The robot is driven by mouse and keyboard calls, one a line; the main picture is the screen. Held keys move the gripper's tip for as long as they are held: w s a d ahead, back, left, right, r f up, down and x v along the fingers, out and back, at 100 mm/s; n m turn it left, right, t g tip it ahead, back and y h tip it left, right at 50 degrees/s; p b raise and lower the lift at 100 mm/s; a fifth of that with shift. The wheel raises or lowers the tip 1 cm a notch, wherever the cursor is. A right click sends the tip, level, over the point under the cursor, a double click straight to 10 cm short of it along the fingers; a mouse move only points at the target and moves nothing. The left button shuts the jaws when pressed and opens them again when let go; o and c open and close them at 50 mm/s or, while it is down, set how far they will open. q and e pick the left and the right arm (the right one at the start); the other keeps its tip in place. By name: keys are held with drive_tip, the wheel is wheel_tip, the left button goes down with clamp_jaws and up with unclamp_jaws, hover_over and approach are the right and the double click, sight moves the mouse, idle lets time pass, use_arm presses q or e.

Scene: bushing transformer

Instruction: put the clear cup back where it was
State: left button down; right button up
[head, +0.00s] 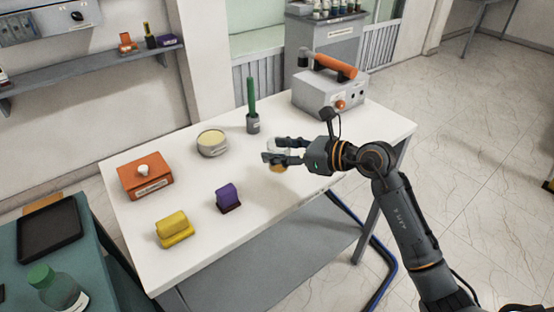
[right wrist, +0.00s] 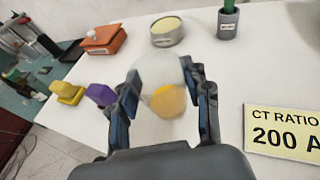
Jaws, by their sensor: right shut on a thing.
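The clear cup (right wrist: 158,68) is see-through and hard to make out. In the right wrist view it sits between the two dark fingers of my right gripper (right wrist: 163,92). An orange-yellow round patch shows in its lower part; I cannot tell if this is inside the cup or behind it. In the head view my right gripper (head: 270,149) is over the right part of the white table, shut on the cup (head: 278,167), which is partly hidden by the fingers. I cannot tell whether the cup touches the table. My left gripper is not in view.
The white table (head: 180,195) holds an orange box (head: 146,177), a round tin (head: 212,143), a grey holder (head: 253,124) with a green stick, a purple block (head: 229,196), a yellow block (head: 175,229) and a grey device (head: 318,93). Free table lies around the gripper.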

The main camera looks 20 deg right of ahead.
drive_tip(key=f, duration=0.3)
drive_tip(key=shift+w+a+f+p, duration=0.2)
drive_tip(key=shift+w+a+p, duration=0.1)
drive_tip(key=shift+p, duration=0.05)
drive_tip(key=shift+f, duration=0.3)
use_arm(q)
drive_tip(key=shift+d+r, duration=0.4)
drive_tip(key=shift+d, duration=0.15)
use_arm(e)
drive_tip(key=shift+f, duration=0.15)
drive_tip(key=o, duration=1.2)
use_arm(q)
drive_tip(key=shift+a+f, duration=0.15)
use_arm(e)
drive_tip(key=shift+o, duration=0.2)
